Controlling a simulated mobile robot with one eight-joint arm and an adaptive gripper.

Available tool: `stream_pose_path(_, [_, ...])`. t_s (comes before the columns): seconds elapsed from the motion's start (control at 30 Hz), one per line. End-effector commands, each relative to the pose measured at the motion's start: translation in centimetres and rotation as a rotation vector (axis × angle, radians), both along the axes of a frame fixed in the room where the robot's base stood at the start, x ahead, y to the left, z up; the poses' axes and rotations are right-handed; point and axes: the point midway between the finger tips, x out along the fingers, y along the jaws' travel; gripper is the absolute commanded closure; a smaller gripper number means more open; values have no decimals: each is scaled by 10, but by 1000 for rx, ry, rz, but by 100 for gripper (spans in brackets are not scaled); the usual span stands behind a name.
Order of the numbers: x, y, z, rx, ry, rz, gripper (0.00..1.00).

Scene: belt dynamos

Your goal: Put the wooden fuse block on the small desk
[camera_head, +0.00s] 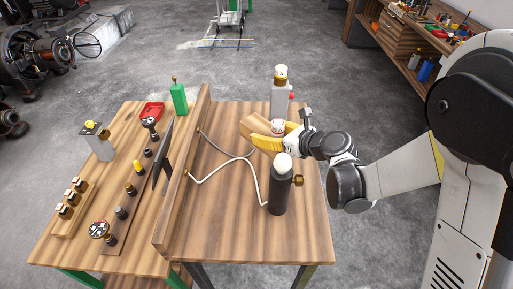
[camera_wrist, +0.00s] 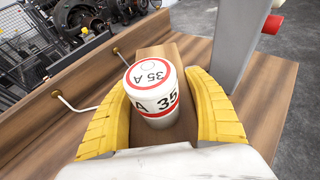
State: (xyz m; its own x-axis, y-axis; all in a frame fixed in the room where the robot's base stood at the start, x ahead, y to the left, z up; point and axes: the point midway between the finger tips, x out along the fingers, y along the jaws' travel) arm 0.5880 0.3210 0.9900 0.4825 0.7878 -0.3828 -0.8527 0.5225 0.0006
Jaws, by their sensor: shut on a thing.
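The wooden fuse block (camera_head: 254,124) is a brown wooden piece bearing a white fuse (camera_head: 277,127) with red rings, marked "35 A" in the wrist view (camera_wrist: 153,85). My gripper (camera_head: 267,139) is shut on the block (camera_wrist: 172,50), with a yellow finger on each side. The block is over the right-hand wooden desk (camera_head: 235,235), towards its back; I cannot tell if it touches the top. The gripper hides part of the block. A second wooden desk (camera_head: 70,245) stands to the left. I cannot tell which is the small desk.
A dark cylinder with a white knob (camera_head: 279,190) stands in front of my gripper, and a grey post (camera_head: 280,97) behind it. White cables (camera_head: 228,160) cross the right desk. An upright wooden board (camera_head: 184,175) divides the desks. The right desk's front is clear.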

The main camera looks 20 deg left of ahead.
Motion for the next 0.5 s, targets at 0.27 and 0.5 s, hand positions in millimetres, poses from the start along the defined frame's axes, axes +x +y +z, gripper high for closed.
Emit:
stream_pose_path(0.27, [3, 28, -17, 1, -1, -1, 80])
stream_pose_path(0.5, [3, 28, -47, 1, 0, -2, 80])
